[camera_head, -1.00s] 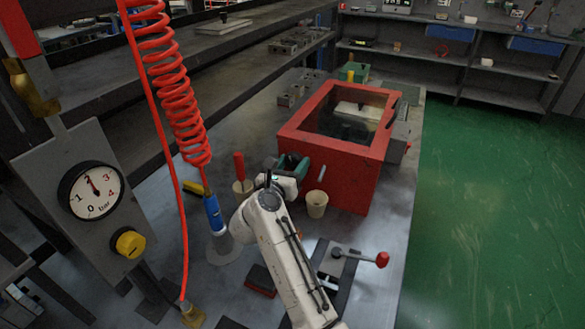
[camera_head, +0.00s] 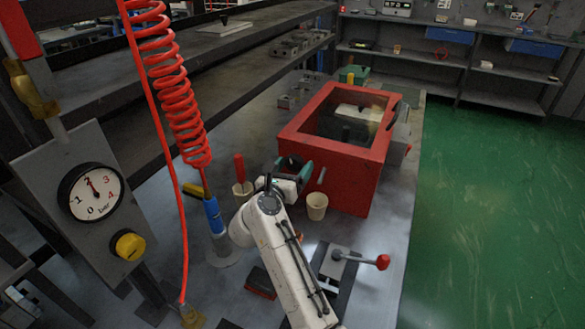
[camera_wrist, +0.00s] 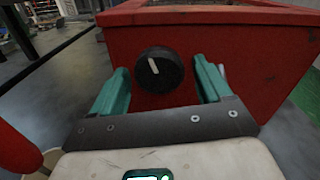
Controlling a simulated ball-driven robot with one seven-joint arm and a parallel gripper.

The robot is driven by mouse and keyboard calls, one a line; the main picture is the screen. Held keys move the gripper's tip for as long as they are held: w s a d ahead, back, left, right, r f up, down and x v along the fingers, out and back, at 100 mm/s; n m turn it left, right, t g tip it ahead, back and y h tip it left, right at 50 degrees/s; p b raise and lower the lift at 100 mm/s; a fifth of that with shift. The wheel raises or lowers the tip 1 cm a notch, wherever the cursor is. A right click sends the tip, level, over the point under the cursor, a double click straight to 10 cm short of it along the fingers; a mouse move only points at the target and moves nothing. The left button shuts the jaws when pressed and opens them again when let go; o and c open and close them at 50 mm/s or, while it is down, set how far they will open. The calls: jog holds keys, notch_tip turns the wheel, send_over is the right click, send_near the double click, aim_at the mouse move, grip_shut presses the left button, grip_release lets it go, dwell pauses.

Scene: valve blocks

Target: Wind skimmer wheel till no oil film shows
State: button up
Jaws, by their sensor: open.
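A round black knob (camera_wrist: 158,70) with a white pointer line sits on the front wall of a red box (camera_head: 350,183). It is the only wheel-like part I see on the box, and its pointer leans slightly left of upright. My gripper (camera_wrist: 161,68) is open, its teal fingers on either side of the knob with visible gaps. In the head view my gripper (camera_head: 292,172) is at the box's front left. The box has a window (camera_head: 346,112) on top with a pale block and darker parts under it. I cannot make out an oil film.
A cream cup (camera_head: 317,207) stands right of my gripper, and another cup (camera_head: 243,196) with a red-handled tool stands left. A red-knobbed lever (camera_head: 382,262) is at the bench's front right. A red coiled hose (camera_head: 180,110) hangs left, near a pressure gauge (camera_head: 92,192).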

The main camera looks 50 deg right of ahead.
jog(key=b+v, duration=0.1)
jog(key=v, duration=0.9)
jog(key=shift+a, duration=0.3)
jog(key=shift+s, duration=0.1)
